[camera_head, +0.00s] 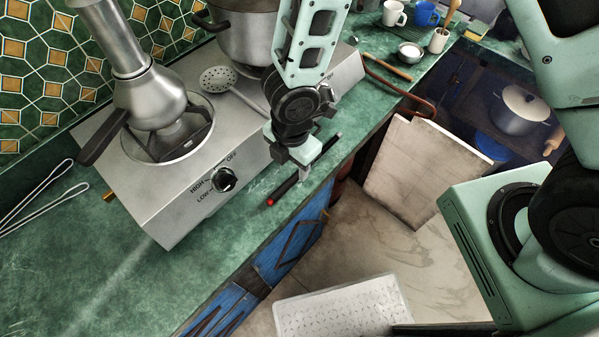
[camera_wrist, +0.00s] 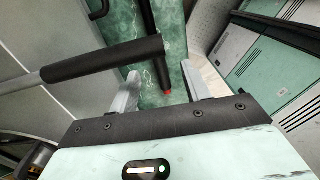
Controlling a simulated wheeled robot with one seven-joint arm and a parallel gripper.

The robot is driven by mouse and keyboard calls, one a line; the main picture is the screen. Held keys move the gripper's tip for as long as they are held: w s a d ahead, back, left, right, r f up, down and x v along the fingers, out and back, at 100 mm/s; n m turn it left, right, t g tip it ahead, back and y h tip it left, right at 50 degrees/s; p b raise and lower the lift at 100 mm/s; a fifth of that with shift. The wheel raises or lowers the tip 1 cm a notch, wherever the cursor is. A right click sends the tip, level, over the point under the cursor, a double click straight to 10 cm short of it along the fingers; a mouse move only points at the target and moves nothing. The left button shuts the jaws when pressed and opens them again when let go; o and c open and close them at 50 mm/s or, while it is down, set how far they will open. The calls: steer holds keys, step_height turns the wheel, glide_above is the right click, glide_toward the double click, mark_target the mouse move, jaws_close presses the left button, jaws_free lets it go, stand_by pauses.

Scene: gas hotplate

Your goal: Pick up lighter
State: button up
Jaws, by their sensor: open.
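The likely lighter is a long thin black stick with a red end (camera_head: 289,187), lying on the green counter along the front of the hotplate. In the wrist view the black stick (camera_wrist: 153,47) runs down between my fingers, its red end near the gripper. My gripper (camera_head: 290,158) is open and points down over the stick in the head view. In the wrist view its two pale fingers (camera_wrist: 160,88) stand on either side of the red end. I cannot tell how far above the counter they are. The arm hides part of the stick's surroundings.
The steel hotplate (camera_head: 170,212) bears a metal coffee pot (camera_head: 150,95), a large pot (camera_head: 243,32) and a slotted skimmer (camera_head: 218,79). A black handle (camera_wrist: 105,60), probably the skimmer's, crosses close to my left finger.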

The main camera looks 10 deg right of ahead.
mark_target(292, 178)
steer(key=shift+w+a+f, duration=0.1)
steer(key=shift+f, duration=1.4)
steer(key=shift+w+f, duration=0.1)
steer(key=shift+f, duration=1.4)
jaws_close()
